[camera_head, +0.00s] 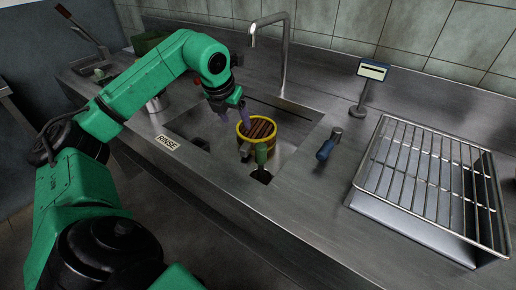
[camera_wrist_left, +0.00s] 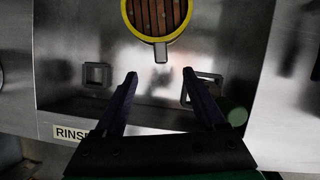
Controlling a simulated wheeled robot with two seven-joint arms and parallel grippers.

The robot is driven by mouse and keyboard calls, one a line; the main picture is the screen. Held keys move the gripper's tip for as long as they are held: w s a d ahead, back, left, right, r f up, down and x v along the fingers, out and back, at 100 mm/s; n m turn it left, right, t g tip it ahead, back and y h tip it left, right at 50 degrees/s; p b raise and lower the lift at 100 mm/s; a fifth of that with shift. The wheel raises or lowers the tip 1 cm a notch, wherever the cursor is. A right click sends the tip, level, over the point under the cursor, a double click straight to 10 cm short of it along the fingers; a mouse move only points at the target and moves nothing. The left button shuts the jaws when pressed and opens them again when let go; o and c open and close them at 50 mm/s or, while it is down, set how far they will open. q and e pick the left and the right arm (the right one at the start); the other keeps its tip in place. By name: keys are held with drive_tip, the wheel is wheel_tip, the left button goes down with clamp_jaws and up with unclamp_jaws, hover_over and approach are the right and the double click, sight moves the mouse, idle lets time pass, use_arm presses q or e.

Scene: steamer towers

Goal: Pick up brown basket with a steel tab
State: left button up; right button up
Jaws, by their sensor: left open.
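The brown basket (camera_head: 262,127) has brown slats and a yellow rim and is in the sink. In the left wrist view the basket (camera_wrist_left: 157,17) is at the top, cut off by the frame edge. Its small steel tab (camera_wrist_left: 161,52) sticks out from the rim toward my gripper. My left gripper (camera_head: 232,110) is open and empty, at the left of the basket in the head view. In the left wrist view its dark purple fingers (camera_wrist_left: 160,74) are spread, with the tab ahead of the gap, apart from both. My right gripper is not in view.
The sink (camera_head: 196,128) has a RINSE label (camera_head: 167,142) on its front edge. A tall faucet (camera_head: 285,55) stands behind. A green upright piece (camera_head: 261,153) is close to the basket. A blue-handled item (camera_head: 327,148), a small display (camera_head: 373,70) and a wire rack (camera_head: 430,170) are right.

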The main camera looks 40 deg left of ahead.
sight(246, 145)
use_arm(q)
drive_tip(key=p+x, duration=0.1)
drive_tip(key=x, duration=1.4)
drive_tip(key=shift+s+f+p, duration=0.1)
drive_tip(key=shift+p, duration=0.25)
clamp_jaws()
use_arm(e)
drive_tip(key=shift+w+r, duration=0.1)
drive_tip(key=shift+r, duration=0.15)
